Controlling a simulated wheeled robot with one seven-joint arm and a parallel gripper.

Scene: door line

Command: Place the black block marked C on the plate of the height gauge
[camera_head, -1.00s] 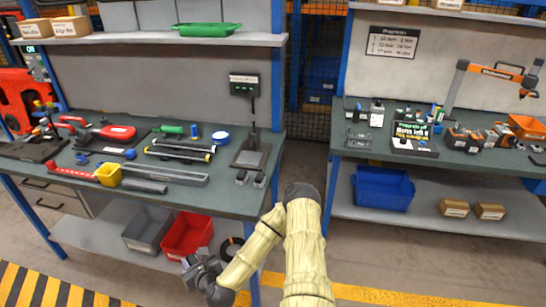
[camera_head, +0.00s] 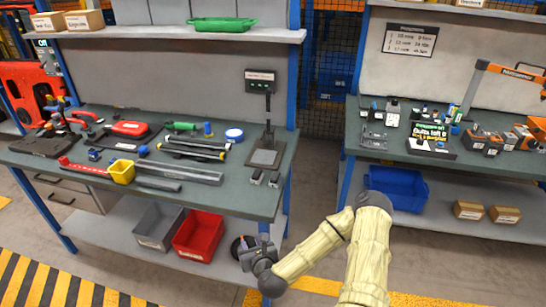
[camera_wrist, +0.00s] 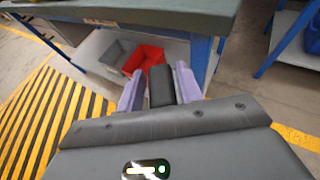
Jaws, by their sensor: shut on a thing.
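My gripper (camera_head: 246,246) is low in front of the left bench, below its top. In the wrist view its two pale purple fingers (camera_wrist: 160,80) are shut on a black block (camera_wrist: 161,92). No letter shows on the block's visible face. The height gauge (camera_head: 268,110) stands on the right end of the left bench, with a post and a small dark display on top. Its plate (camera_head: 264,157) is a flat grey square and looks empty. Two small dark blocks (camera_head: 265,179) lie just in front of it near the bench edge; their marks are unreadable.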

